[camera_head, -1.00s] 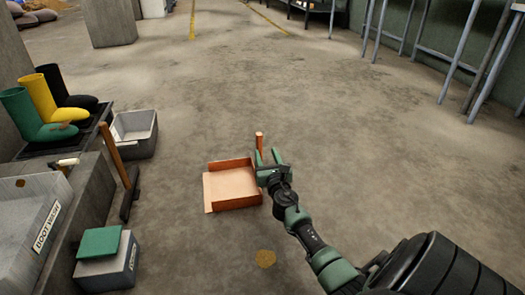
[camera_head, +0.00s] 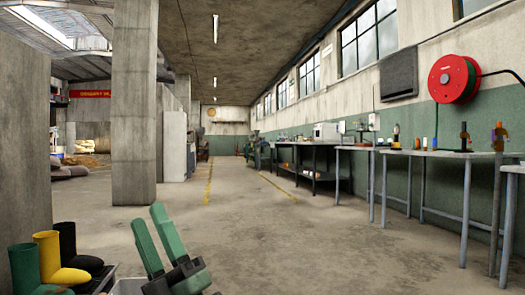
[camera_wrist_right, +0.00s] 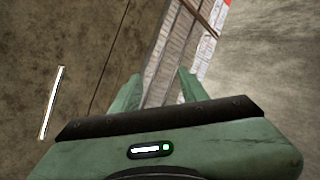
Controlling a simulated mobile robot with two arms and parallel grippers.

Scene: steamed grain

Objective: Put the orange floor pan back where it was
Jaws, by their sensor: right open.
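The orange floor pan is not in the head view now, and I cannot make it out in the right wrist view. My right gripper (camera_head: 147,215) is raised at the bottom of the head view, to the right of the boots. Its two green fingers are apart. In the right wrist view the same gripper (camera_wrist_right: 159,76) is open with nothing between its fingers. My left gripper is not in view.
Green, yellow and black boots (camera_head: 47,257) stand at the lower left. A concrete pillar (camera_head: 135,125) rises behind my gripper. Workbenches (camera_head: 440,154) line the right wall, with a red hose reel (camera_head: 453,78) above. The middle floor (camera_head: 275,235) is clear.

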